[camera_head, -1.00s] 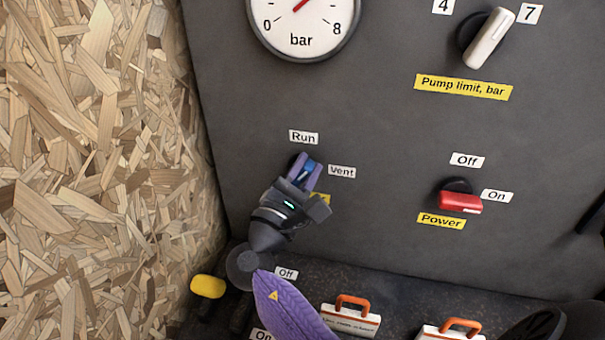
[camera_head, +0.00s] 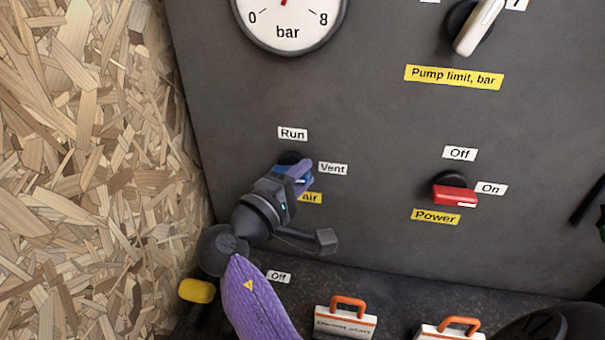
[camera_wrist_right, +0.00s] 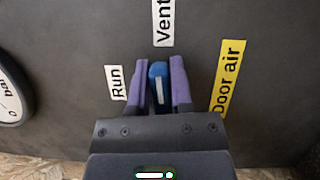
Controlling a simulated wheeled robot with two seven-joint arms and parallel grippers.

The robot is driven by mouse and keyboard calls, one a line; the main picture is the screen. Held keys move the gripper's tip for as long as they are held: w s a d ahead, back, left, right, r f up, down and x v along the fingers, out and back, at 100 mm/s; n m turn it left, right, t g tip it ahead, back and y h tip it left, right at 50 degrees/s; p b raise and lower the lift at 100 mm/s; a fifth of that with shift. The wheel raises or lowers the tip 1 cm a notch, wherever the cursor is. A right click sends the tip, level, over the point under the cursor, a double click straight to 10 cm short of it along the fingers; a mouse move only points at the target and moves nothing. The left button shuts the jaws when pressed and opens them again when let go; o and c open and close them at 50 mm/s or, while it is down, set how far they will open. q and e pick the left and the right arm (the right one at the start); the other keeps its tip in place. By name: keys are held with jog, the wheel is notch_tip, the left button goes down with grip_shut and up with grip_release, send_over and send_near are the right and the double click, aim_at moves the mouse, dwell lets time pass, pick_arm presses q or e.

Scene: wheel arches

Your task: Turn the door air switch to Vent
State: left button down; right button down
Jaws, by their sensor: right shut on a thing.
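The door air switch (camera_head: 303,178) is a blue knob with a white line, low on the left part of the dark panel. It also shows in the right wrist view (camera_wrist_right: 158,88). Its white line points to the Vent label (camera_wrist_right: 163,22), while the Run label (camera_wrist_right: 115,82) is to its left there. My right gripper (camera_head: 298,173) is shut on the knob, with one purple finger on each side (camera_wrist_right: 159,76). The fingers hide part of the knob in the head view. My left gripper is not in view.
A pressure gauge (camera_head: 289,20) and a white pump limit knob (camera_head: 477,25) are higher on the panel. A red power switch (camera_head: 454,195) is to the right. A chipboard wall (camera_head: 85,150) is close on the left.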

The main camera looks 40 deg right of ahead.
jog(key=shift+w+a+f+m, duration=0.1)
jog(key=shift+f+m, duration=0.1)
jog(key=shift+m, duration=0.3)
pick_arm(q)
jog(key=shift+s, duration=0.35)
pick_arm(e)
jog(key=shift+r+y, duration=0.1)
jog(key=shift+y, duration=0.2)
jog(key=c, duration=0.8)
grip_release()
jog(key=shift+o, duration=1.3)
jog(key=shift+w, duration=0.15)
jog(key=shift+w+a, duration=0.1)
jog(key=shift+w, duration=0.05)
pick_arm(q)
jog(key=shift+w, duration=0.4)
